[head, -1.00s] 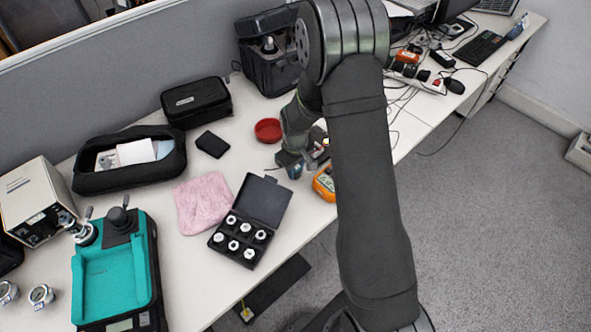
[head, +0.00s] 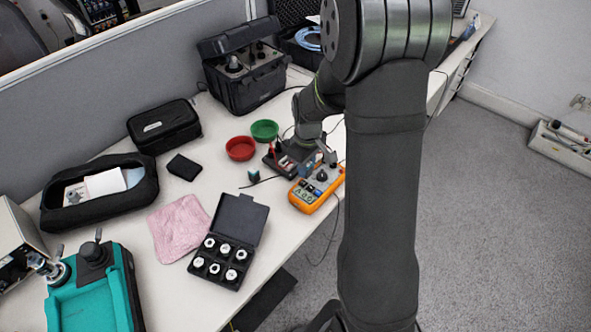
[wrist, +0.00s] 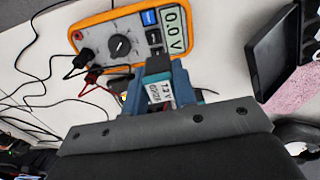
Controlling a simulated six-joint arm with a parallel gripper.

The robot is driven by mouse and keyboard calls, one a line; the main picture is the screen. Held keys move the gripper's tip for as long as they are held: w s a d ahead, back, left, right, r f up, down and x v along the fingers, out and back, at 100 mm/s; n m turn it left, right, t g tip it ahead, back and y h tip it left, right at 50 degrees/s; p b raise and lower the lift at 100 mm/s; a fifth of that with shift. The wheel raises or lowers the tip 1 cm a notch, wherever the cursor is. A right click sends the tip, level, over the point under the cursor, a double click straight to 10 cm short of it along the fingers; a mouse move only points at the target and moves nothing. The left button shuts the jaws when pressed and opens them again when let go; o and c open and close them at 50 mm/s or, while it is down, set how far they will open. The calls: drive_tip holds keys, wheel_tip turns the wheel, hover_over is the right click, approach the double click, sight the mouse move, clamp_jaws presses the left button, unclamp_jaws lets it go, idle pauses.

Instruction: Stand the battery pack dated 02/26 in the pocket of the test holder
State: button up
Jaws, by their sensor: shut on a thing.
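My gripper (head: 316,163) is over the bench beside the orange multimeter in the head view. In the wrist view my gripper (wrist: 160,84) is shut on a teal battery pack (wrist: 181,84) with a white label (wrist: 160,97). The label seems to read 7.2 V, with a date line too small to read surely. Another small teal pack (head: 254,173) with a dark lead is on the bench left of the gripper. A dark holder-like block with red parts (head: 280,157) is next to my gripper, partly hidden by the arm; I cannot make out its pocket.
The orange multimeter (head: 314,191) is close in front of my gripper; it reads 0.0 V in the wrist view (wrist: 172,17). Its leads cross the bench. Red (head: 240,148) and green (head: 264,130) bowls stand behind left. An open black case (head: 229,240) lies nearer the front.

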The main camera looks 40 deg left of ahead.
drive_tip(key=w+a, duration=0.5)
drive_tip(key=a, duration=0.6)
drive_tip(key=shift+s+a+f, duration=0.1)
drive_tip(key=shift+f, duration=1.3)
drive_tip(key=shift+s+a+f, duration=0.1)
drive_tip(key=shift+f, duration=1.3)
drive_tip(key=shift+f, duration=1.05)
drive_tip(key=o, duration=1.5)
wheel_tip(320, 180, up, 8)
drive_tip(key=shift+f, duration=3.8)
